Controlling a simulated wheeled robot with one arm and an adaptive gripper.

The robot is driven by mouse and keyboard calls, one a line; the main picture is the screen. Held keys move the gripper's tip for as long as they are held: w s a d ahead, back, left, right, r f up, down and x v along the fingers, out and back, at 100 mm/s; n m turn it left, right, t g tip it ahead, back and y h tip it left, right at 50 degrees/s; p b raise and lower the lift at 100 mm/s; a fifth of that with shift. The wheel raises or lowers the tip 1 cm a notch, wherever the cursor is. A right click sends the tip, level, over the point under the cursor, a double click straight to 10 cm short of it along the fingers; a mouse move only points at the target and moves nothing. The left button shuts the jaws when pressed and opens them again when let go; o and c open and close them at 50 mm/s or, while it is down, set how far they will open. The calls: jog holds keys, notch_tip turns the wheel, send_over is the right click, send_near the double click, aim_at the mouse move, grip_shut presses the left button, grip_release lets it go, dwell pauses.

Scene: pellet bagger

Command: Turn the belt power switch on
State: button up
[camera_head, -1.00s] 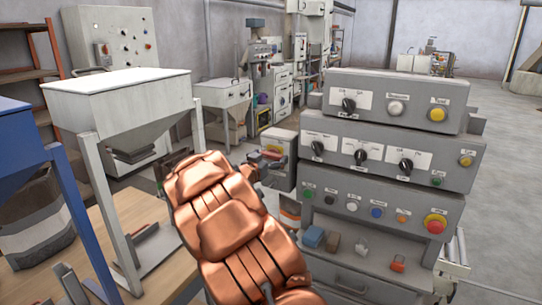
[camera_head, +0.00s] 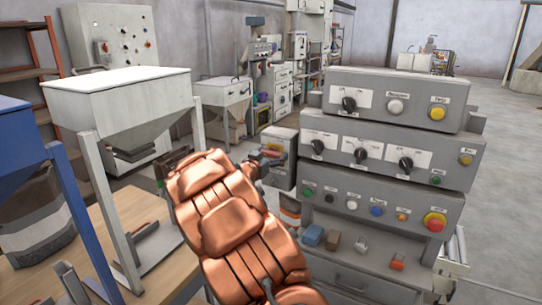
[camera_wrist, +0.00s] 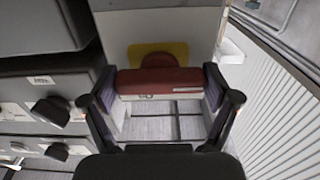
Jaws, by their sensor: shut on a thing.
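A red switch handle (camera_wrist: 158,82) lies level across the wrist view, in front of a yellow plate (camera_wrist: 178,50) with a rounded red hub. This looks like the belt power switch, though its label is too small to read. My gripper (camera_wrist: 158,92) is shut on the handle, with one pad at each end of it. In the head view my gripper (camera_head: 268,160) is beside the pale box (camera_head: 283,143) left of the console, mostly behind my copper arm. The handle's on or off position cannot be told.
A grey stepped console (camera_head: 385,135) with black knobs, coloured buttons and a red stop button (camera_head: 435,221) stands close to the right. A white hopper (camera_head: 118,95) on legs and a wooden table (camera_head: 125,225) stand left. Open floor lies far right.

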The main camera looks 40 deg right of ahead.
jog(key=shift+f+m+b, duration=0.15)
jog(key=shift+m+b, duration=0.25)
jog(key=shift+b, duration=0.1)
jog(key=m+b, duration=0.2)
jog(key=b, duration=0.1)
jog(key=shift+f+m, duration=0.15)
jog(key=shift+m, duration=0.15)
jog(key=m+b, duration=0.6)
jog(key=b, duration=0.1)
jog(key=shift+w+a+m, duration=0.1)
jog(key=shift+m, duration=0.3)
jog(key=m+b, duration=0.5)
jog(key=shift+m+b, duration=1.1)
jog(key=shift+m, duration=0.2)
jog(key=shift+r, duration=0.2)
